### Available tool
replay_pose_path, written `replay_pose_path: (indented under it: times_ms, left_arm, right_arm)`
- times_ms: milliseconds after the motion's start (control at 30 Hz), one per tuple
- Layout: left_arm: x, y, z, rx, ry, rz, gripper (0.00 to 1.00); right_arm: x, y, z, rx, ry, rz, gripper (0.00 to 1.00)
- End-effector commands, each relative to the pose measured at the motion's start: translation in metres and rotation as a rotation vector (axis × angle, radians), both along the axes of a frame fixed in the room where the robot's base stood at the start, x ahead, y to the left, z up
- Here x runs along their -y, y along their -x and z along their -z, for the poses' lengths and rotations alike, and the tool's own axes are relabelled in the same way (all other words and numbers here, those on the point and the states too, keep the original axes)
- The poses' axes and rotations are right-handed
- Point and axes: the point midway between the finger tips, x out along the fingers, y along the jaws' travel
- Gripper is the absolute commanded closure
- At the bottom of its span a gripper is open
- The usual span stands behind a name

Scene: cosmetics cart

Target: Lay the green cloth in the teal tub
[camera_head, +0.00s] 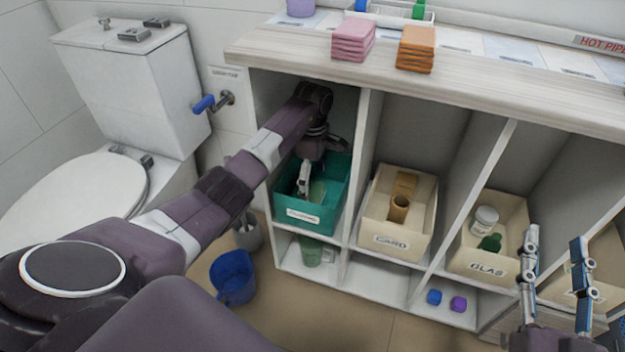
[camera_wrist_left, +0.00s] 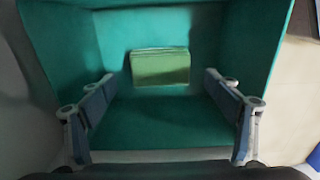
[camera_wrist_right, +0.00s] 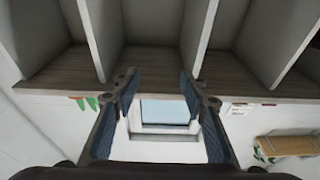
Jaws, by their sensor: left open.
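The teal tub (camera_head: 328,209) sits in the left compartment of the shelf unit, with a white label on its front. The green cloth (camera_head: 317,192) lies inside it. In the left wrist view the cloth (camera_wrist_left: 160,68) is a folded green block against the tub's wall (camera_wrist_left: 70,50). My left gripper (camera_head: 304,188) reaches down into the tub; its fingers (camera_wrist_left: 160,120) are spread apart with nothing between them, apart from the cloth. My right gripper (camera_head: 556,255) is held up at the right, its fingers apart and empty; they also show in the right wrist view (camera_wrist_right: 160,100).
A cream tub marked CARD (camera_head: 388,240) and one marked GLAS (camera_head: 480,262) stand to the right. Pink cloths (camera_head: 352,41) and orange cloths (camera_head: 416,50) are stacked on the counter (camera_head: 480,85). A blue bucket (camera_head: 233,278) stands on the floor, near the toilet (camera_head: 130,100).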

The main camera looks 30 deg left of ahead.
Motion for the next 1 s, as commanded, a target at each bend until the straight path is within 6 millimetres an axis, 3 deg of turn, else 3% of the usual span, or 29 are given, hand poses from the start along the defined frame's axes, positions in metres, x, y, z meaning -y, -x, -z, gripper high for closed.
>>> replay_pose_path:
  times_ms: [233,700,1000]
  left_arm:
    - [0.001,0.0,-0.005,0.001,0.002,0.001,0.18]
    - [-0.001,-0.001,-0.061,0.003,-0.001,0.0,0.18]
    - [0.0,-0.001,-0.085,0.001,0.0,0.0,0.18]
  right_arm:
    - [0.0,-0.002,0.005,-0.031,0.008,0.0,0.6]
    - [0.015,0.006,0.098,-0.446,0.115,0.027,0.6]
    - [0.024,0.022,0.136,-0.62,0.156,0.038,0.6]
